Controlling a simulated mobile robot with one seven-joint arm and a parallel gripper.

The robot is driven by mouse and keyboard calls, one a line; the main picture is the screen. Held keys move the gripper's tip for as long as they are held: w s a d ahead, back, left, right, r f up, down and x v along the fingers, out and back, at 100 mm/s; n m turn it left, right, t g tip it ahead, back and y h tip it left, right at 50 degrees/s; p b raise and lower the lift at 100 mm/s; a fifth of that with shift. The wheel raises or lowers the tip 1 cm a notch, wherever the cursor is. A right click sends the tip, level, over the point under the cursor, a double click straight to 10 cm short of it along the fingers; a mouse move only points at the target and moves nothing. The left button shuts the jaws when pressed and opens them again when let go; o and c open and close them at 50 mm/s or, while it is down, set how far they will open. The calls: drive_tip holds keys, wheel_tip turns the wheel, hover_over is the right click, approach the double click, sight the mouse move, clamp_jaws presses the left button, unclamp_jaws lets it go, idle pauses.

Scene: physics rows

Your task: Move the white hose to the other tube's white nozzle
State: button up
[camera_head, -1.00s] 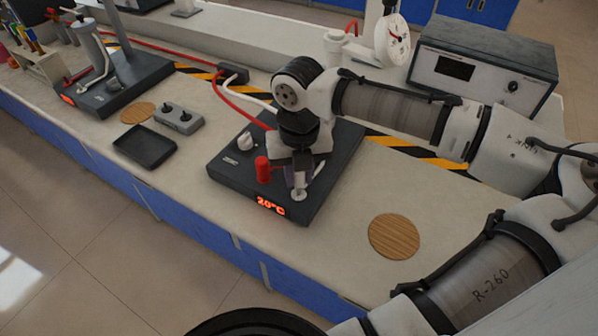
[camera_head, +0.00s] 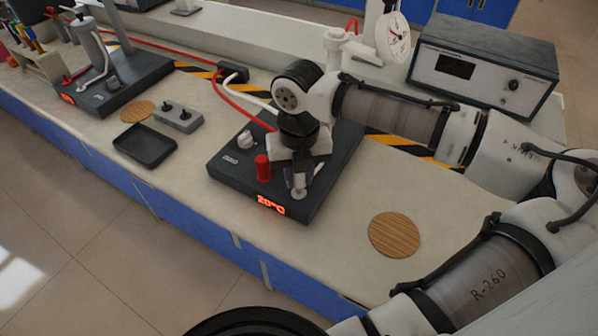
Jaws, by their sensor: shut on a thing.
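My gripper (camera_head: 300,175) points down over the near black heater base (camera_head: 232,180), whose red display reads 20°C. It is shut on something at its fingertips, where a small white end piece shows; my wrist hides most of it. A white hose (camera_head: 258,101) runs from the back of this base to behind my wrist, beside a red hose (camera_head: 240,108). A red knob or nozzle (camera_head: 263,168) stands left of my fingers.
Another wooden disc (camera_head: 394,235) lies at right. A grey instrument (camera_head: 482,68) and white dial gauge (camera_head: 392,38) stand behind. The front edge is close.

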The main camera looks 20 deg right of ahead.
drive_tip(key=shift+s+f, duration=0.1)
drive_tip(key=shift+f, duration=0.5)
drive_tip(key=o, duration=1.5)
wheel_tip(320, 180, up, 7)
drive_tip(key=p, duration=0.7)
